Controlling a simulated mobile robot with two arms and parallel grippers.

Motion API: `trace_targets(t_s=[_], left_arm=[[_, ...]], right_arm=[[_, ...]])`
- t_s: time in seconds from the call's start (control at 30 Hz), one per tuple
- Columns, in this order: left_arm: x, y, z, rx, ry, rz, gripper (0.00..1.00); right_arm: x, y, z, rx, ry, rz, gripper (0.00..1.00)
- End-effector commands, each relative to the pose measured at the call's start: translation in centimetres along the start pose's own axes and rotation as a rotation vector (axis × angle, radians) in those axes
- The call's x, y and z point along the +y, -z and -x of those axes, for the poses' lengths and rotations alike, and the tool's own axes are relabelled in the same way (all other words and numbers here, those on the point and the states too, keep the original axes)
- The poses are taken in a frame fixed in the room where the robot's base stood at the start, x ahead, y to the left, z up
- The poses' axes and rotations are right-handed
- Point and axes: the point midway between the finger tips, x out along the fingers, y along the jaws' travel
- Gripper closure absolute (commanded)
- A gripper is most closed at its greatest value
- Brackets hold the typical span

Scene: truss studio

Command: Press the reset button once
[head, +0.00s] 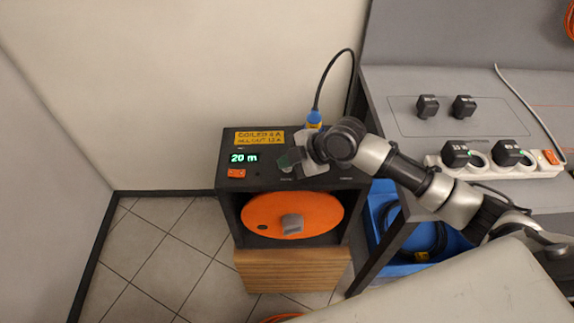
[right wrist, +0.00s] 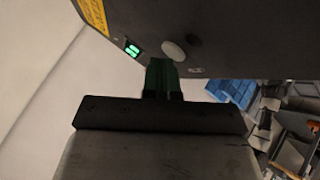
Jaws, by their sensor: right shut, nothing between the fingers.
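The black reel cabinet (head: 262,183) has a panel on top with a green display (head: 243,157) reading 20 m and a red switch (head: 236,173). My right gripper (head: 285,161) is shut and empty over the right part of this panel, hiding some of it. In the right wrist view, a pale round button (right wrist: 174,51) shows on the panel just beyond the green fingertips (right wrist: 160,66). I cannot read its label, nor tell whether the tips touch it. A smaller dark round part (right wrist: 194,40) sits beside it. My left gripper is not in view.
An orange reel (head: 320,211) sits inside the cabinet. A blue plug (head: 314,119) with a black cable stands behind my gripper. To the right, a grey bench (head: 400,85) carries a power strip (head: 544,170) and black adapters. A blue crate (head: 384,197) is below.

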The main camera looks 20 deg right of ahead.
Motion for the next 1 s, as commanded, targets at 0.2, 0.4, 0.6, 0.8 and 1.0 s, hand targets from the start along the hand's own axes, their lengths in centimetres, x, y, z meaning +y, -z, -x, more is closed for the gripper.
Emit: trace_targets(t_s=[0.2, 0.4, 0.6, 0.8, 1.0], left_arm=[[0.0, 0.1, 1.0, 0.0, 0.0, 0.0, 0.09], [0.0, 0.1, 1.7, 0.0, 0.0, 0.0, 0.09], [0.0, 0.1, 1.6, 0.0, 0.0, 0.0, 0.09], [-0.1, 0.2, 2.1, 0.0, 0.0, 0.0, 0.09], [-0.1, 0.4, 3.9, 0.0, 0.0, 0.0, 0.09]], right_arm=[[0.5, 0.5, 0.7, -0.001, 0.002, 0.0, 1.0], [0.9, 0.9, 1.2, -0.001, 0.002, 0.0, 1.0], [0.8, 0.8, 1.1, 0.0, 0.001, 0.0, 1.0], [1.1, 1.1, 1.6, 0.0, 0.0, 0.0, 1.0], [2.2, 2.1, 3.0, -0.001, 0.001, 0.001, 1.0]])
